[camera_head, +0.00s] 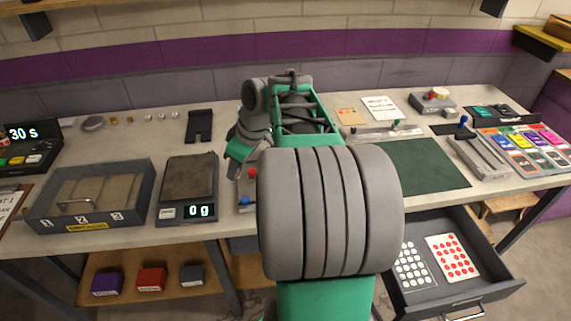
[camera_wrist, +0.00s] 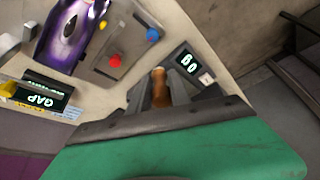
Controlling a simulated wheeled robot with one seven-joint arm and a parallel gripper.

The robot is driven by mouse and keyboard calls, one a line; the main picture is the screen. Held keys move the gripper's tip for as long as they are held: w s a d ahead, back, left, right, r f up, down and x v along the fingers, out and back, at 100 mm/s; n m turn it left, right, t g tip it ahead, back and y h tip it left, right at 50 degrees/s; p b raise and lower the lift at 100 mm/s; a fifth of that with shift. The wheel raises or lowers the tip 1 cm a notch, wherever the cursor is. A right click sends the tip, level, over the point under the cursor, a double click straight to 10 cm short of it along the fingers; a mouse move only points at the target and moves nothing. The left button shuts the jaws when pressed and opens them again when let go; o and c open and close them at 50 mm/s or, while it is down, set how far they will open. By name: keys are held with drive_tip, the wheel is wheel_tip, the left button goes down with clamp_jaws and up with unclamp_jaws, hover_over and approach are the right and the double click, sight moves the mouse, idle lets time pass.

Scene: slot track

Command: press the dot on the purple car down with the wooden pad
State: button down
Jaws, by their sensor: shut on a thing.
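The purple car (camera_wrist: 70,32) is at the upper left of the wrist view, cut off by the top edge. It is glossy purple with dark and pale parts. A pale mark shows near its middle; I cannot tell whether it is the dot. My gripper (camera_wrist: 162,92) is at the centre of the wrist view, shut on the wooden pad (camera_wrist: 160,80), a brown rounded piece showing between the fingers. The pad is apart from the car in the picture, to its lower right.
A panel with a red button (camera_wrist: 115,61) and a blue button (camera_wrist: 153,34) lies between pad and car. A GAP display (camera_wrist: 38,98) stands at left. A scale (camera_head: 188,187) reading 0 g sits beside my arm. A drawer (camera_head: 452,262) is open at front right.

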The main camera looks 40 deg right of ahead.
drive_tip(key=s+d+f+n, duration=0.1)
drive_tip(key=s+d, duration=0.1)
drive_tip(key=d, duration=0.2)
drive_tip(key=s+d+n, duration=0.1)
drive_tip(key=s+d, duration=0.1)
drive_tip(key=d, duration=0.1)
drive_tip(key=s+d+f+y, duration=0.1)
drive_tip(key=s+d, duration=0.1)
drive_tip(key=d, duration=0.2)
drive_tip(key=shift+s+d+f+n+b, duration=0.15)
drive_tip(key=shift+d+f+n+b, duration=0.15)
drive_tip(key=shift+d+n, duration=0.1)
wheel_tip(320, 180, down, 6)
drive_tip(key=b, duration=0.5)
drive_tip(key=shift+a+r, duration=0.1)
drive_tip(key=shift+r, duration=0.1)
drive_tip(key=shift+f, duration=0.1)
drive_tip(key=shift+a+f+g, duration=0.15)
drive_tip(key=shift+f+g, duration=0.15)
drive_tip(key=shift+f, duration=0.05)
idle(0.3)
wheel_tip(320, 180, up, 7)
drive_tip(key=p, duration=0.5)
drive_tip(key=shift+r+p, duration=0.2)
drive_tip(key=shift+p, duration=0.2)
